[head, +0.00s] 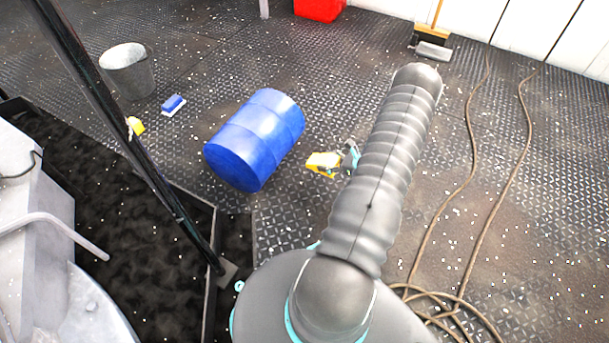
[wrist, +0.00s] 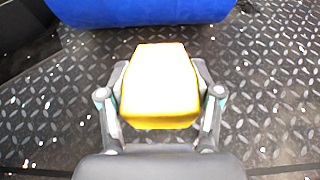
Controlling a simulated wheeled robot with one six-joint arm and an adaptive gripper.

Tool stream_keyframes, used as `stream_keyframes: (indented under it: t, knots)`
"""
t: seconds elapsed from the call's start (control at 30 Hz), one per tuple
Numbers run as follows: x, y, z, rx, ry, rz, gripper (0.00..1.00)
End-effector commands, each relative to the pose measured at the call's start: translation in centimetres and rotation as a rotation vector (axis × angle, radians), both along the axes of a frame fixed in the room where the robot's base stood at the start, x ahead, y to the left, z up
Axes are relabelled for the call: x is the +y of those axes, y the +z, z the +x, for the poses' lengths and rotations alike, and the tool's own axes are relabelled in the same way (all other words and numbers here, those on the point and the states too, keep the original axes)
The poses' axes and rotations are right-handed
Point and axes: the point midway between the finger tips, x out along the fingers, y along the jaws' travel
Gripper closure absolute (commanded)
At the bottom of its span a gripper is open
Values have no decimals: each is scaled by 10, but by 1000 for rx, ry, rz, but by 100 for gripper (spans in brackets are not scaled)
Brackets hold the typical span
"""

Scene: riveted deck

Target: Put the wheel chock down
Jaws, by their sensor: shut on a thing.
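The yellow wheel chock (head: 322,163) shows in the head view just right of the blue drum, partly beside my arm. In the wrist view the wheel chock (wrist: 160,88) fills the middle, between the two fingers. My gripper (wrist: 160,100) is shut on it, one finger on each side. In the head view my gripper (head: 345,160) is partly hidden by my arm. I cannot tell whether the chock touches the deck.
A blue drum (head: 256,138) lies on its side left of the chock. A grey bucket (head: 130,72) and a blue brush (head: 173,104) are farther left. A brown hose (head: 470,150) runs along the right. Patterned deck (wrist: 270,100) is clear right of the chock.

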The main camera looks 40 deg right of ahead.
Motion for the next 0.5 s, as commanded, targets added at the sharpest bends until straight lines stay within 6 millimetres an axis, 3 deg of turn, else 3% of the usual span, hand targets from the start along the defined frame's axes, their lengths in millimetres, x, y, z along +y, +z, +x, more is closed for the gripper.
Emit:
stream_keyframes:
  t: [0.2,0.5]
  knots:
    - [33,-28,31,1,5,2,80]
    - [54,-46,54,-1,0,-2,80]
